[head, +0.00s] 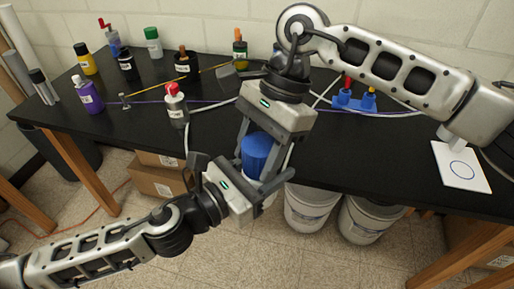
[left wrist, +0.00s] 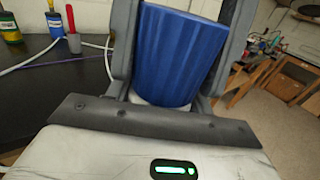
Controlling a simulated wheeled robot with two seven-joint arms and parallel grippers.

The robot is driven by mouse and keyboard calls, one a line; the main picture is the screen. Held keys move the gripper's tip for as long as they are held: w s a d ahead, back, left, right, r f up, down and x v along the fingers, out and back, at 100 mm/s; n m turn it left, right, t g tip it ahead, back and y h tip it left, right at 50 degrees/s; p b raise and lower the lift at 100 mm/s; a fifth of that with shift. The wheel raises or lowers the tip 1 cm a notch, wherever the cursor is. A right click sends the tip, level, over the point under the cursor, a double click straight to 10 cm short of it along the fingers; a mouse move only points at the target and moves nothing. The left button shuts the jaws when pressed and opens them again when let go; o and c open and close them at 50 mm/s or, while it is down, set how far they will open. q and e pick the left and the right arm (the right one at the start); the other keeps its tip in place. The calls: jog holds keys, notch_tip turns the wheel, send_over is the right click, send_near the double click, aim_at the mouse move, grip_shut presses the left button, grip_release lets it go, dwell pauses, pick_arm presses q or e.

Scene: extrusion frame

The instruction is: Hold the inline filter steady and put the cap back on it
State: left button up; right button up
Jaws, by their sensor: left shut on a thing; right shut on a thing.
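The inline filter shows as a blue ribbed cap (head: 257,150) above a white body (head: 249,178), held in the air just in front of the table's edge. My right gripper (head: 263,156) comes down from above with its fingers on either side of the blue cap, shut on it. My left gripper (head: 262,184) reaches up from the lower left, shut on the white body, which its fingers mostly hide. In the left wrist view the blue cap (left wrist: 180,52) stands nearly upright with a pale rim (left wrist: 160,102) right below it. Whether the cap is fully seated cannot be told.
The black table (head: 330,165) carries several bottles, a white bottle with a red top (head: 175,105), a blue holder (head: 355,102) and loose tubing. A white card with a blue circle (head: 462,168) lies at the right. White buckets (head: 312,208) stand below the edge.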

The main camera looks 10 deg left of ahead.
jog(key=shift+f, duration=0.1)
jog(key=shift+m+t+y, duration=0.5)
jog(key=shift+m, duration=1.3)
jog(key=o, duration=0.9)
jog(key=shift+o, duration=0.2)
jog(key=shift+a, duration=0.1)
jog(key=shift+r, duration=2.3)
jog(key=shift+c, duration=0.2)
